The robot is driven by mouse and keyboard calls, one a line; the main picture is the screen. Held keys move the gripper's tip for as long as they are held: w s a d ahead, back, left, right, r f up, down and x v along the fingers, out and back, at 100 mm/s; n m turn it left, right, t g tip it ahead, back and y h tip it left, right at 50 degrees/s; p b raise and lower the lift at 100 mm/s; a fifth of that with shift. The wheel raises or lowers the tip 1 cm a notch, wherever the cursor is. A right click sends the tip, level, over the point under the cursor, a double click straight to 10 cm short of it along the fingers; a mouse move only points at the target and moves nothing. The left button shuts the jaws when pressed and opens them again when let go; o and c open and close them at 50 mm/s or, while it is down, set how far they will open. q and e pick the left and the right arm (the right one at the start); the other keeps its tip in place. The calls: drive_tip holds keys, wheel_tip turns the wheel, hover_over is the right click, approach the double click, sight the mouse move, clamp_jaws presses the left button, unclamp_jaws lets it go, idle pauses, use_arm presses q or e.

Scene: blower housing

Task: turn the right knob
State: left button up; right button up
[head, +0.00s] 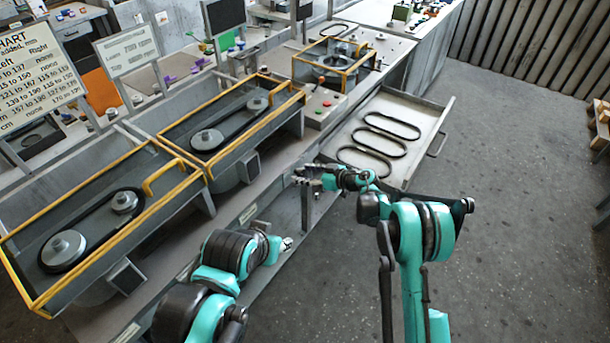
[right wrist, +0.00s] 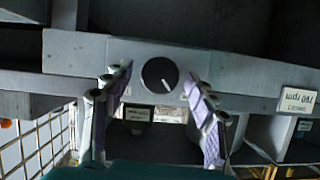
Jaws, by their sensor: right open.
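A round black knob (right wrist: 160,75) with a white pointer line sits on a grey panel (right wrist: 200,60) in the right wrist view. The pointer line slants toward the lower right. My right gripper (right wrist: 157,100) is open, with its purple-padded fingers on either side of the knob in the picture. I cannot tell whether they touch it. In the head view my right gripper (head: 304,176) is at the bench's front edge, and the knob cannot be made out there. My left gripper (head: 284,244) is low in front of the bench, largely hidden by its own arm.
An open drawer (head: 437,115) with several black belts juts out beside my right arm. Yellow-framed housings (head: 168,150) with pulleys and belts line the bench. A label plate (right wrist: 297,100) is right of the knob. The floor (head: 520,200) to the right is clear.

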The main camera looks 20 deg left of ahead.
drive_tip(key=c, duration=1.2)
drive_tip(key=shift+o, duration=0.2)
drive_tip(key=shift+n, duration=0.3)
drive_tip(key=n+t+b, duration=0.2)
drive_tip(key=n+t+h+b, duration=0.1)
drive_tip(key=shift+s+a+f+n, duration=0.1)
drive_tip(key=shift+s+f+n, duration=0.05)
drive_tip(key=shift+s+n, duration=0.15)
drive_tip(key=n+t+b, duration=0.1)
drive_tip(key=n+b, duration=0.1)
drive_tip(key=n+t+b, duration=0.2)
drive_tip(key=shift+s+f+n, duration=0.1)
drive_tip(key=shift+f+n, duration=0.1)
drive_tip(key=shift+n, duration=0.2)
drive_tip(key=n+t, duration=0.1)
drive_tip(key=n, duration=0.1)
drive_tip(key=shift+n+y+b, duration=0.3)
drive_tip(key=shift+n+b, duration=0.05)
drive_tip(key=shift+n, duration=0.05)
drive_tip(key=n, duration=0.2)
drive_tip(key=n+t+y, duration=0.1)
drive_tip(key=n, duration=0.2)
drive_tip(key=shift+f+t+y, duration=0.2)
drive_tip(key=shift+t+y, duration=0.1)
